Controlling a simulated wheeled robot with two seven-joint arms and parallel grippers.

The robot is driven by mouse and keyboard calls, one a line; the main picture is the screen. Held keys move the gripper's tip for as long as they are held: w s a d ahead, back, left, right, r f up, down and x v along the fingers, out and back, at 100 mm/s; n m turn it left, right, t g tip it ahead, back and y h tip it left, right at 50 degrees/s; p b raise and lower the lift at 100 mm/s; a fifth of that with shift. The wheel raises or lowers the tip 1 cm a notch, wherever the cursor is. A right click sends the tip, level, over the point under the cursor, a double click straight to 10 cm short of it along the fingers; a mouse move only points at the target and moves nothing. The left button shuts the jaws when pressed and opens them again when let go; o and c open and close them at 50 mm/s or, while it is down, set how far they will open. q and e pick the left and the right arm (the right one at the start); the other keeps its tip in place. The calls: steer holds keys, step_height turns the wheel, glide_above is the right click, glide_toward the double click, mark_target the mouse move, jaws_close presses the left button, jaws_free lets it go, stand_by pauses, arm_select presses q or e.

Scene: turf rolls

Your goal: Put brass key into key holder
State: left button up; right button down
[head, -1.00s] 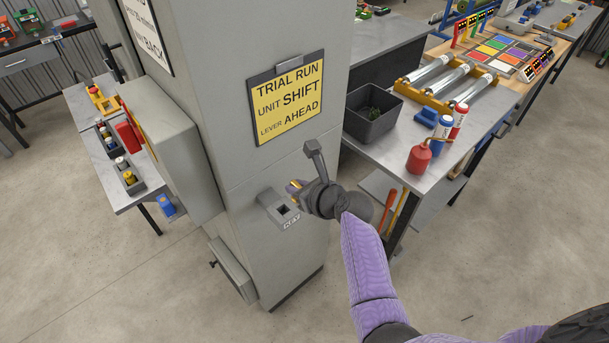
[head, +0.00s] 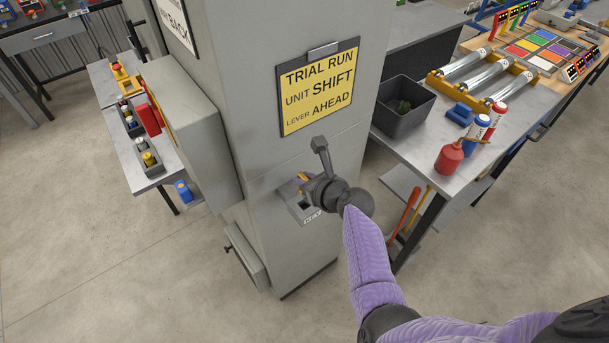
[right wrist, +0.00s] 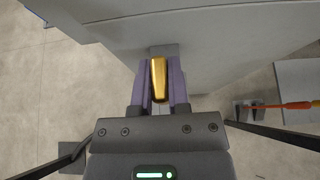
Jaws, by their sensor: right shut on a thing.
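The brass key (right wrist: 159,76) is a gold bar held between the purple fingers of my right gripper (right wrist: 160,88). In the head view my right gripper (head: 305,183) is at the grey pillar, just above the key holder, with a bit of gold showing at its tip. The key holder (head: 312,217) is a small grey block on the pillar with a KEY label and a dark opening. The gripper partly covers the holder. Whether the key's tip is inside the opening is not clear. My left gripper is not in view.
The grey pillar (head: 258,160) carries a yellow sign (head: 318,85) and a grey box (head: 190,130) on its left side. A bench to the right holds a dark bin (head: 402,112), a red oil can (head: 449,158) and metal rolls. The floor in front is clear.

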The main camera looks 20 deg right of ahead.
steer(key=shift+f+b, duration=0.45)
steer(key=shift+f, duration=0.45)
arm_select(q)
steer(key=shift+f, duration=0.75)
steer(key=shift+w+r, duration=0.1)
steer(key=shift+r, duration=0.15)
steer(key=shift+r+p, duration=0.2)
steer(key=shift+p, duration=0.25)
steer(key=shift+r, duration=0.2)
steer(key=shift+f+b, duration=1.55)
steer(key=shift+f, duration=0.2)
arm_select(e)
steer(key=shift+f, duration=2.1)
steer(key=c, duration=0.5)
jaws_free()
steer(key=shift+c, duration=0.2)
